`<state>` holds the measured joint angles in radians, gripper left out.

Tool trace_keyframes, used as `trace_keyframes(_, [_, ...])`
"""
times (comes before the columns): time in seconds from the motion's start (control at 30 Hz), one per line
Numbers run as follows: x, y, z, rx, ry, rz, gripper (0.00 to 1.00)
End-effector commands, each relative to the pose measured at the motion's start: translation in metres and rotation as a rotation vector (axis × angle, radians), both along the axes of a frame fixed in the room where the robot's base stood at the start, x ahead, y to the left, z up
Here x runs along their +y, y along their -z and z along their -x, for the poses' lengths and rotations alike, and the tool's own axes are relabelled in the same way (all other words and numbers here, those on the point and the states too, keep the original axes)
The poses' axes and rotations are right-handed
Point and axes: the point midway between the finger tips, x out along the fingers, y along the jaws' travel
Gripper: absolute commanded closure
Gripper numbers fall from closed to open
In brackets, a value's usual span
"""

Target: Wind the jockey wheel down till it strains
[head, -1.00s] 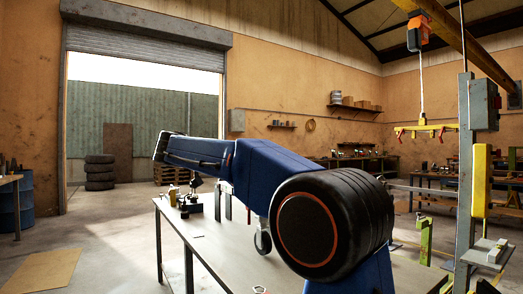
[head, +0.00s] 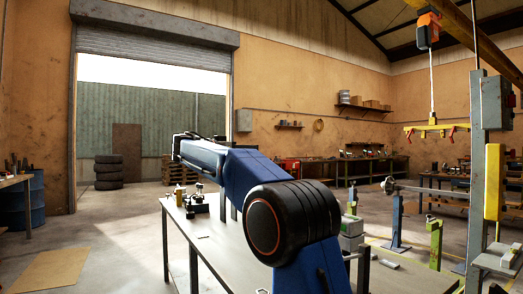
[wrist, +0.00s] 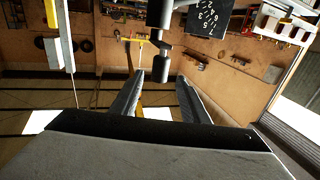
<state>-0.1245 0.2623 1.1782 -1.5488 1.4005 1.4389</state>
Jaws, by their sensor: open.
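My gripper (wrist: 158,88) is open in the wrist view, its two grey fingers apart with nothing between them. A grey rod (wrist: 160,18) with a dark cylindrical grip (wrist: 161,68) stands just beyond the fingertips, roughly in line with the gap; it may be the jockey wheel's handle. A black board with white numbers (wrist: 190,18) is beside it. In the head view my blue arm reaches left over the bench (head: 215,250), and my fingers cannot be made out. The jockey wheel itself is not clearly visible; my arm may hide it.
A small dark device (head: 196,203) stands on the bench's left end. Grey blocks (head: 352,232) and a green stand (head: 435,240) are right of my arm. A yellow hoist bar (head: 436,129) hangs at the right. The floor at left is clear around a tan mat (head: 55,268).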

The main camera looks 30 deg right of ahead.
Motion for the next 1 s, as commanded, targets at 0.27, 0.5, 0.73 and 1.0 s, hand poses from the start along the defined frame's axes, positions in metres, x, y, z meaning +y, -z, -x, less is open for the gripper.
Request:
trace_keyframes(0.27, [-0.049, 0.001, -0.014, 0.001, 0.004, 0.0, 0.59])
trace_keyframes(0.5, [-0.079, 0.0, -0.024, -0.001, 0.001, -0.001, 0.59])
trace_keyframes(0.73, [-0.09, 0.0, -0.027, 0.0, 0.001, -0.001, 0.59])
trace_keyframes(1.0, [-0.091, 0.0, -0.028, 0.0, 0.0, -0.001, 0.61])
